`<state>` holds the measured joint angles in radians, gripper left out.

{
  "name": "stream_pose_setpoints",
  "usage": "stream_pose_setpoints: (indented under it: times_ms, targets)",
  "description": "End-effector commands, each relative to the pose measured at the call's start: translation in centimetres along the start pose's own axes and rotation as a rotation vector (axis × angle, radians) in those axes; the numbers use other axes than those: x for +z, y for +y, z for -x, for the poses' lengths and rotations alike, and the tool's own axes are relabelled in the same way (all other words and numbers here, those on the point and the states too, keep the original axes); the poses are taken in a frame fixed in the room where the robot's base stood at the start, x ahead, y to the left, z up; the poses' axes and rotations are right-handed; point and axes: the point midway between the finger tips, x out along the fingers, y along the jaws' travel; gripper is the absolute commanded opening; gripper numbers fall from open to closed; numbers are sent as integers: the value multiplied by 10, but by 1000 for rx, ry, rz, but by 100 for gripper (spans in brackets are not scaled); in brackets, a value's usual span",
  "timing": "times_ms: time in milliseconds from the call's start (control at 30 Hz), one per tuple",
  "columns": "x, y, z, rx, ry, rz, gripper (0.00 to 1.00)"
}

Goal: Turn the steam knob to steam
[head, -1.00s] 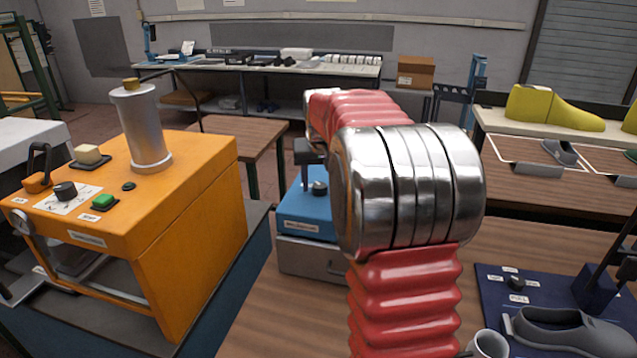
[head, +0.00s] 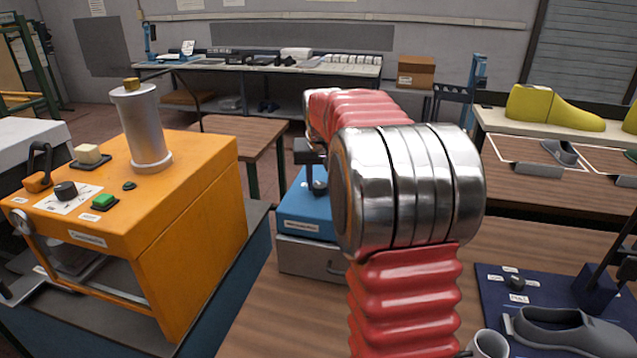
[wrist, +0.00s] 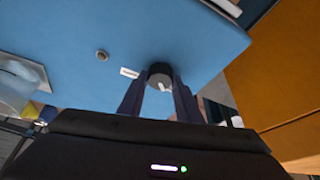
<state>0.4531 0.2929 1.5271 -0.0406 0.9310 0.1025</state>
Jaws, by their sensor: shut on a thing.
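The steam knob (wrist: 160,73) is a dark round knob with a small pale mark, on a blue panel (wrist: 205,45) in the wrist view. My gripper (wrist: 158,92) has its two dark fingers on either side of the knob and is shut on it. A small white label (wrist: 129,73) sits beside the knob; its text is too small to read. In the head view, part of a blue unit (head: 305,218) shows behind my arm. My red and metal arm hides much of that area, and I cannot make out the fingers there.
An orange machine (head: 195,205) with a silver cylinder (head: 142,125) stands at the left. A navy board (head: 490,295) with a grey shoe form (head: 570,330) and a grey cup (head: 489,343) are at the lower right. Yellow lasts (head: 550,108) stand behind. Some wooden tabletop (head: 275,320) is bare.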

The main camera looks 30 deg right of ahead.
Motion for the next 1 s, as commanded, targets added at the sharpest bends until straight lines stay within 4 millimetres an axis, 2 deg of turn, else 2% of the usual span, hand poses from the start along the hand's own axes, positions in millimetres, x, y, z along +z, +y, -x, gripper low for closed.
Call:
stream_pose_setpoints:
  times_ms: [467, 1000]
  targets:
    - [-1, -2, 0, 64, 1, -155, 9]
    - [-2, -5, -1, 221, 2, -534, 9]
